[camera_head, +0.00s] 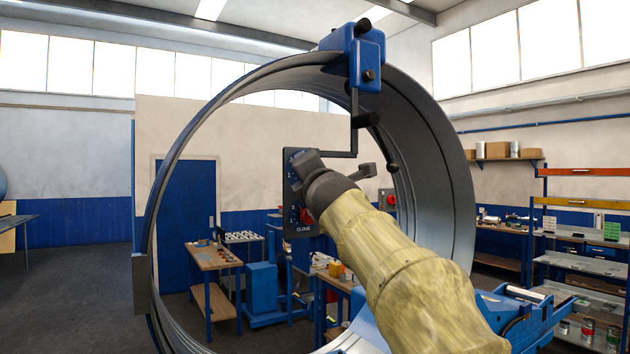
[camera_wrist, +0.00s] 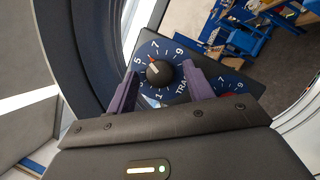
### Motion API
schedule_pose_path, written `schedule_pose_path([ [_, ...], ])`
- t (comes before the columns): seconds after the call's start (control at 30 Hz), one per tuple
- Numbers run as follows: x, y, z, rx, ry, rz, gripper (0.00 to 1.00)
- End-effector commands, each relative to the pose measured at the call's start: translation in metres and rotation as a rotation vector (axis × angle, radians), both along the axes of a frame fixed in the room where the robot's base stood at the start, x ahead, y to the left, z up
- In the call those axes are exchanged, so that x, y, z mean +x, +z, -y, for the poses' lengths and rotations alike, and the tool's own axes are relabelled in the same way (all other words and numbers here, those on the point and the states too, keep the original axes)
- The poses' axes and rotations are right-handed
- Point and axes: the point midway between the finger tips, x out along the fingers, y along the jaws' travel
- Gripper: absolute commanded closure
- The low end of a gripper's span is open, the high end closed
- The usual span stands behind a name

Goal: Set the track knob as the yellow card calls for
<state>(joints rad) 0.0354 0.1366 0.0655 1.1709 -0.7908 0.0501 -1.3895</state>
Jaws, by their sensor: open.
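The track knob (camera_wrist: 160,73) is a round black knob on a blue dial with white odd numerals, labelled "TRA…", the rest covered. A small red mark shows at its upper left edge, between the 5 and the 7. My gripper (camera_wrist: 160,76) is open, its two purple fingers on either side of the knob; I cannot tell whether they touch it. In the head view, my wrist and gripper (camera_head: 312,165) are in front of the dark control panel (camera_head: 291,215) and hide much of it. I cannot make out a yellow card.
A second dial (camera_wrist: 236,84) with a red knob, partly hidden, is beside the right finger. The panel hangs on a bent black arm (camera_head: 354,130) from a blue clamp (camera_head: 352,55) on the large steel duct ring (camera_head: 440,150). Workbenches (camera_head: 215,258) stand beyond the ring.

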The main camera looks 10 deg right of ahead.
Motion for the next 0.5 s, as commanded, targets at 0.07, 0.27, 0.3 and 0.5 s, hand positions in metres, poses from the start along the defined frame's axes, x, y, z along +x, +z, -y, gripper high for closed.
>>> schedule_pose_path([
  [0.07, -0.006, -0.003, 0.000, 0.000, 0.000, 0.000, 0.48],
  [0.27, -0.033, -0.011, -0.001, -0.001, 0.000, 0.001, 0.48],
  [0.3, -0.041, -0.011, -0.001, 0.000, 0.000, 0.002, 0.48],
  [0.5, -0.076, -0.019, -0.001, 0.000, 0.000, 0.002, 0.48],
])
